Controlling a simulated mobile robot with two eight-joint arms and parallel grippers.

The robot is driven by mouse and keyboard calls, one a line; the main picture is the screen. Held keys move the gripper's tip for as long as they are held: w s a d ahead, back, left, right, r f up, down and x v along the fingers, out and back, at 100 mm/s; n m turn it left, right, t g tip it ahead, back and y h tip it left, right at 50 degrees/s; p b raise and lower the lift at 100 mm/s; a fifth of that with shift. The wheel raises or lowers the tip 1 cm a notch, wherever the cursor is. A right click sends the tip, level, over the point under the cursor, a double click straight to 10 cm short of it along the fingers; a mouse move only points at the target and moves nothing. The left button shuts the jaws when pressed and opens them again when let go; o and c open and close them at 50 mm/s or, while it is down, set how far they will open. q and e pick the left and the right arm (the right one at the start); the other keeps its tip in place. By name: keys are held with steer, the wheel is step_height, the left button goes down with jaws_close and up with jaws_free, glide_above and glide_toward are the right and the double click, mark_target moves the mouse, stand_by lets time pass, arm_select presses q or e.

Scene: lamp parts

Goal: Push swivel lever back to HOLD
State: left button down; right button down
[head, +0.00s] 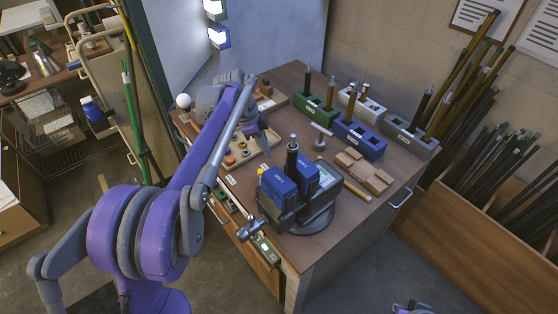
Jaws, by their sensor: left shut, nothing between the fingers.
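A dark vise (306,208) with blue jaw covers (278,188) stands on a round base near the table's front corner. A dark upright rod with a light tip (292,155) rises between the jaws. A metal screw handle (250,230) sticks out at its front left. I cannot clearly pick out the swivel lever or a HOLD mark; a small yellow knob (260,171) shows at the vise's left. My left gripper (265,146) is shut and empty, behind and left of the vise, apart from it.
Green (312,117), blue (360,138) and grey (408,132) blocks holding rods stand behind. A wooden tray (246,156) of small parts lies beneath my left gripper. A wooden rack (363,172) lies right of the vise. A small box with a green light (265,248) sits at the front edge.

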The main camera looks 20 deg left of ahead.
arm_select(q)
steer(key=x, duration=1)
steer(key=shift+w+d+r, duration=0.1)
steer(key=shift+w+d, duration=0.05)
steer(key=shift+w, duration=0.25)
steer(key=a, duration=0.1)
steer(key=s+a, duration=0.1)
steer(key=a, duration=0.1)
steer(key=shift+s, duration=0.1)
steer(key=shift+s+a, duration=0.1)
steer(key=shift+a, duration=0.3)
arm_select(e)
steer(key=shift+w+d, duration=0.15)
steer(key=shift+w, duration=0.1)
